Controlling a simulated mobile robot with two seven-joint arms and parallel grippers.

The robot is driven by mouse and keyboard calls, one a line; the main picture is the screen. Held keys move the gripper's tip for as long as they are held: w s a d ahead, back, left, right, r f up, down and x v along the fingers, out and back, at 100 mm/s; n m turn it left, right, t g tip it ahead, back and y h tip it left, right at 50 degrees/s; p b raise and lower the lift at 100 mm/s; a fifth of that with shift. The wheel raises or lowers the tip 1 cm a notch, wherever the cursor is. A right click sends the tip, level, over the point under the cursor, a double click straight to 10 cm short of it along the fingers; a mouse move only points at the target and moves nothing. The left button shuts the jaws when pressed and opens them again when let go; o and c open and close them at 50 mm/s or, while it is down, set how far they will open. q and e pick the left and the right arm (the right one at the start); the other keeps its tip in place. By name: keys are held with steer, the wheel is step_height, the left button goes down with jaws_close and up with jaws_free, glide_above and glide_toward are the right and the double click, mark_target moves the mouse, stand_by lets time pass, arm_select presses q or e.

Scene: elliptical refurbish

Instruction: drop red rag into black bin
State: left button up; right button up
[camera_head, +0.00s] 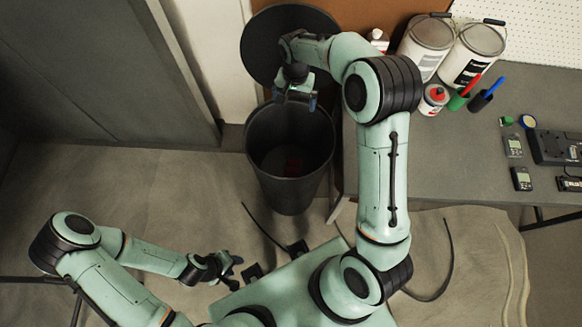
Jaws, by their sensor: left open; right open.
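The black bin (287,190) stands on the floor at the upper middle, upright, with its round opening facing up. My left gripper (230,268) is low at the lower middle, open and empty, well apart from the bin.
A round black lid (275,42) leans behind the bin. A grey table (465,165) at the right holds paint cans (427,45), a red-and-white bottle (433,100), markers and small meters. A grey cabinet (95,75) fills the upper left. Cables lie on the floor covering near my base.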

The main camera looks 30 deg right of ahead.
steer(key=shift+r, duration=2.15)
